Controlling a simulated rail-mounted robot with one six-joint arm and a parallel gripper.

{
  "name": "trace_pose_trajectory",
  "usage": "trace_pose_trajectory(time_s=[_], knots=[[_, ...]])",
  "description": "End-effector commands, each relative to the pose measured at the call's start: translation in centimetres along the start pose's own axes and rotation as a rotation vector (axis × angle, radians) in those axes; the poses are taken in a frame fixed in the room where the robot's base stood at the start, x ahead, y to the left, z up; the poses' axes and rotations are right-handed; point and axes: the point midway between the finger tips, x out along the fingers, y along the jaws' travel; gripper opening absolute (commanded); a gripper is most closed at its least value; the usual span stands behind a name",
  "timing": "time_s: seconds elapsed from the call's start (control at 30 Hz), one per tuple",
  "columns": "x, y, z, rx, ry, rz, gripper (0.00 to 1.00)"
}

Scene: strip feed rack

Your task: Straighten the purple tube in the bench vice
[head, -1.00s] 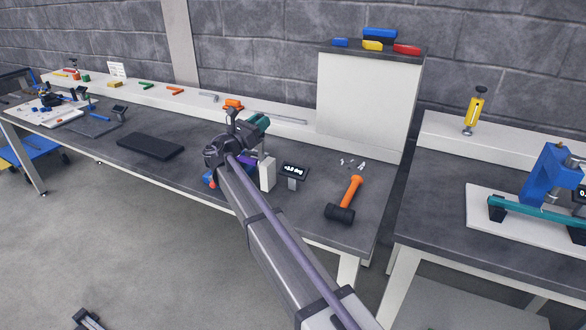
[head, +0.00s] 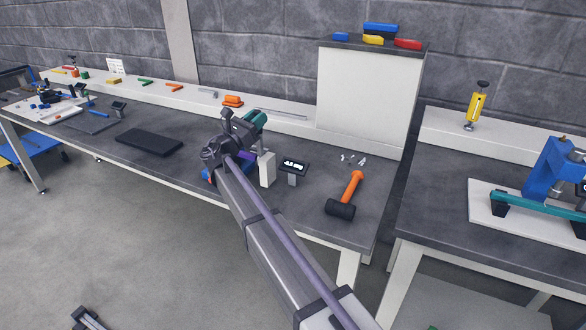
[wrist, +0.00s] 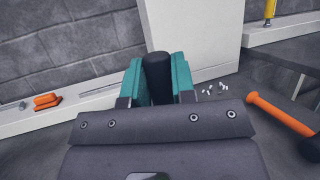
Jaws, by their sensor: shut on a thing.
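A short length of purple tube (head: 246,156) shows beside my wrist in the head view; the rest is hidden behind my arm. Part of the blue bench vice (head: 209,176) shows just left of my arm, near the bench's front edge. My gripper (head: 256,122) has teal fingers and is above the vice. In the wrist view my gripper (wrist: 158,82) is shut on an upright black cylinder (wrist: 157,66) between its fingers. I cannot see how this cylinder joins the purple tube. A small display (head: 293,165) stands right of the vice, its reading too small to be sure of.
A white block (head: 267,169) stands close right of my wrist. An orange-handled mallet (head: 346,196) lies farther right. A black mat (head: 149,142) lies left on the bench. A tall white cabinet (head: 365,100) stands behind.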

Motion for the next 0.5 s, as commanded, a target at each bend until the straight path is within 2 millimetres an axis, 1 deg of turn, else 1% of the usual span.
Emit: trace_pose_trajectory(time_s=[0.13, 0.27, 0.4, 0.43, 0.5], knots=[[-0.7, -0.2, 0.0, 0.012, -0.037, -0.004, 0.05], [0.2, 0.0, 0.4, 0.001, -0.004, -0.002, 0.05], [1.8, 0.6, 0.0, -0.03, 0.1, 0.01, 0.05], [1.6, 0.6, -0.5, -0.032, 0.104, 0.012, 0.05], [1.4, 0.5, -0.7, -0.031, 0.102, 0.011, 0.05]])
